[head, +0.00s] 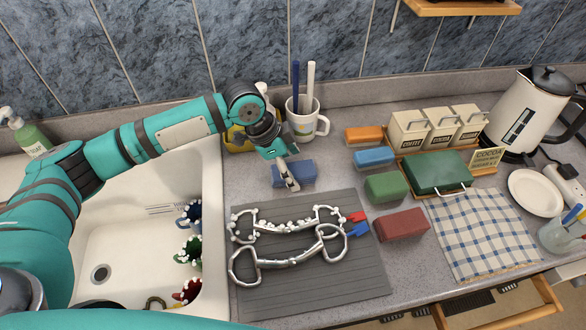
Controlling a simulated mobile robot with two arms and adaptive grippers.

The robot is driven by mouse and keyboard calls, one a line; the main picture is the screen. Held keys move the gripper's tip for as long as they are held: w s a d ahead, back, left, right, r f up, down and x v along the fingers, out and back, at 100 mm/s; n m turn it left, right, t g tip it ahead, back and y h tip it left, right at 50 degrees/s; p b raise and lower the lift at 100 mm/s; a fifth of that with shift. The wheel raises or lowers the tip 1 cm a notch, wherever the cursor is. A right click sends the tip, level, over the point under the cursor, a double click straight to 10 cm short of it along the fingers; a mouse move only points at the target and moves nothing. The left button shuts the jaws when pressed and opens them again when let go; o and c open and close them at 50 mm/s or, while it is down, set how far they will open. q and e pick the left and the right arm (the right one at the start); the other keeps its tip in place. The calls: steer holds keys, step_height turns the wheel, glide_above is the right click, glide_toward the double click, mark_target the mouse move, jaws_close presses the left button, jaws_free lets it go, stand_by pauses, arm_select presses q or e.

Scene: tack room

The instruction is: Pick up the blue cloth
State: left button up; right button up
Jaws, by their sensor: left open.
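A dark blue folded cloth (303,171) lies on the counter behind the grey ribbed mat. My left gripper (291,185) reaches in from the left over the sink and points down at this cloth. Its jaws are open, and its fingers cover part of the cloth. I cannot tell whether they touch it. A lighter blue block (374,157) lies farther right, between an orange block and a green one. My right gripper is not in view.
Metal bits lie on the grey mat (345,283). A mug (301,124) with two upright sticks stands close behind the gripper. Green (386,187) and red (402,225) blocks, a checked towel (480,235), canisters and a kettle (527,112) fill the right. The sink (130,225) is left.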

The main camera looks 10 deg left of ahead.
arm_select(q)
steer(key=shift+d+f, duration=0.1)
steer(key=shift+f, duration=0.2)
steer(key=shift+f, duration=0.2)
stand_by(0.6)
steer(key=c, duration=1.3)
